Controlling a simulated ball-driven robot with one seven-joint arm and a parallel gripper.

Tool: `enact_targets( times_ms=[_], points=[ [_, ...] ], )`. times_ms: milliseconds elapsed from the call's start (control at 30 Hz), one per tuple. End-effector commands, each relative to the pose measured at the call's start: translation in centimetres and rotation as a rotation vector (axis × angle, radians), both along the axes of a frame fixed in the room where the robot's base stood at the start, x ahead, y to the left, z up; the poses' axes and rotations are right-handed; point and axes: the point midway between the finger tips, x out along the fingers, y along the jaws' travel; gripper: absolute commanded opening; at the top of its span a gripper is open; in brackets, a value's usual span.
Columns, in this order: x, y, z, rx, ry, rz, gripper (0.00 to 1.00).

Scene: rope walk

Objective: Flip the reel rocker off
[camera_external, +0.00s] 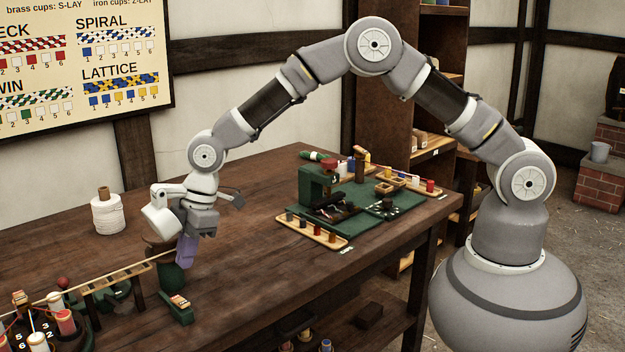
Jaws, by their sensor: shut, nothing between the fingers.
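A small green block with a light-and-orange rocker top (179,301) sits on the front part of the table and looks like the reel rocker. Which way it is tipped is too small to tell. Just behind it stands a dark green stand with a brown round top (170,275), partly hidden by my gripper. My gripper (185,264) points down, its purple fingers shut and empty, in front of the stand's right side. The fingertips are above and behind the rocker in the picture, apart from it.
A wooden rail (118,277) runs left from the stand to a round bobbin carrier (60,325). A white twine spool (108,215) stands behind. A green mat (365,200) with a small machine and trays lies right. The tabletop (250,250) between is clear.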

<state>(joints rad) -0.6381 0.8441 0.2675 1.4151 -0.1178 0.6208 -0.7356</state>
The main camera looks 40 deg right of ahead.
Motion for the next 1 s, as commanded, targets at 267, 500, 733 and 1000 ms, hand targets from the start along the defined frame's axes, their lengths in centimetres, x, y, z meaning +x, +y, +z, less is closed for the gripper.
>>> enact_targets(
  times_ms=[267,500,733,1000],
  points=[
    [-1.0,-1.4,4.7,0.000,0.000,0.000,0.00],
    [-1.3,-1.7,5.5,0.000,0.001,0.000,0.00],
    [-1.3,-1.7,5.5,0.000,0.001,0.000,0.00],
    [1.5,-1.5,6.1,-0.005,0.128,-0.008,0.00]
  ],
)
